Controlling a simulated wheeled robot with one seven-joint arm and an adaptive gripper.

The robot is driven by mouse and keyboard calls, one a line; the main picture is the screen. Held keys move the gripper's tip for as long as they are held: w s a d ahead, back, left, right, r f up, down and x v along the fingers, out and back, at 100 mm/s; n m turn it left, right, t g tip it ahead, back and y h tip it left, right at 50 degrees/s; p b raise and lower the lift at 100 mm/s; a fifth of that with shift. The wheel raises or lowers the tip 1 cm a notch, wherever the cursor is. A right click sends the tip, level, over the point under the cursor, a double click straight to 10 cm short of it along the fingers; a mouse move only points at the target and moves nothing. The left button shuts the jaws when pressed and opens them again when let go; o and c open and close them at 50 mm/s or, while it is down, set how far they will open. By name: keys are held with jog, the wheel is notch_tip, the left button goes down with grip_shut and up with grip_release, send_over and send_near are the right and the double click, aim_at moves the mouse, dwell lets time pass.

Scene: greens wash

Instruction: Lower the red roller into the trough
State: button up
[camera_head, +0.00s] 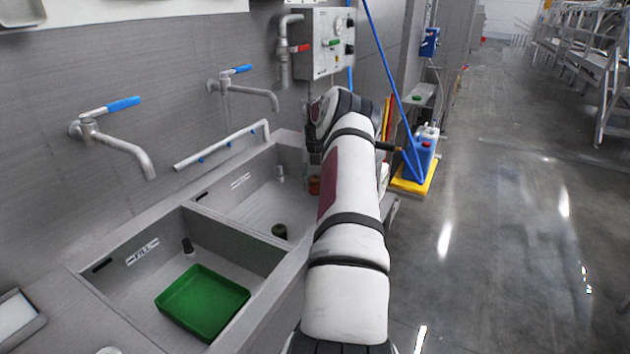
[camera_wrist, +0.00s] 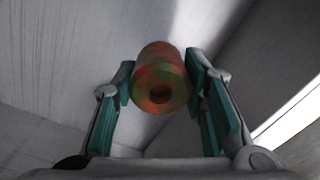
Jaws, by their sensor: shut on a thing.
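The red roller (camera_wrist: 160,70) shows in the wrist view as a reddish-orange cylinder with green mottling and a dark hole in its near end. My gripper (camera_wrist: 160,82) is shut on it, with a teal pad on each side. In the head view the roller (camera_head: 314,186) is a small orange-red piece below my gripper (camera_head: 314,168), partly hidden by my arm. It is at the right side of the far basin of the grey trough (camera_head: 245,205). I cannot tell whether it touches the basin's floor or wall.
A green tray (camera_head: 203,302) lies in the near basin, and a divider (camera_head: 236,238) separates the basins. A dark stub (camera_head: 279,231) stands in the far basin. Blue-handled taps (camera_head: 108,108) and a white pipe rail (camera_head: 222,147) jut over the trough from the wall.

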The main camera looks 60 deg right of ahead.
jog(key=shift+f+b, duration=0.5)
jog(key=shift+f, duration=1.55)
jog(key=shift+f+b, duration=0.85)
jog(key=shift+f, duration=1.7)
dwell(0.7)
jog(key=o, duration=1.2)
jog(key=shift+o, duration=0.2)
jog(key=shift+r, duration=0.1)
notch_tip(320, 180, up, 12)
jog(key=shift+f, duration=0.1)
